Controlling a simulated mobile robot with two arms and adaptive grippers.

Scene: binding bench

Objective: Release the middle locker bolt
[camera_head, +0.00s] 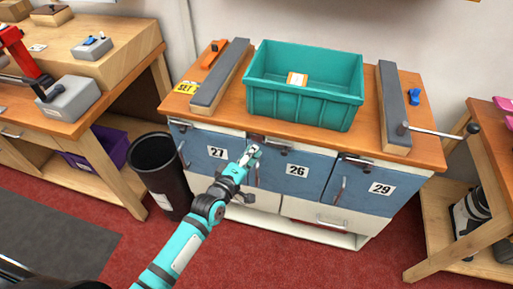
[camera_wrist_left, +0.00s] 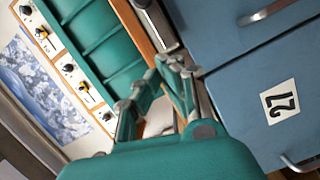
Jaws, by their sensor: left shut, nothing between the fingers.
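The middle locker (camera_head: 306,185) is a blue door with a white "26" plate. Its dark bolt (camera_head: 277,141) sits at the door's top edge, under the orange benchtop. My left gripper (camera_head: 253,152) is shut and empty, near the upper left corner of this door, just left of the bolt. I cannot tell whether it touches anything. In the left wrist view the closed fingers (camera_wrist_left: 172,72) are beside the bench edge and a blue door with a "27" plate (camera_wrist_left: 281,101). My right gripper is not in view.
Lockers "27" (camera_head: 207,157) and "29" (camera_head: 371,190) flank the middle one. A teal crate (camera_head: 304,105) stands on the benchtop between two grey-topped bars. A lever with a black knob (camera_head: 473,128) juts out at right. A black bin (camera_head: 160,175) stands at left.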

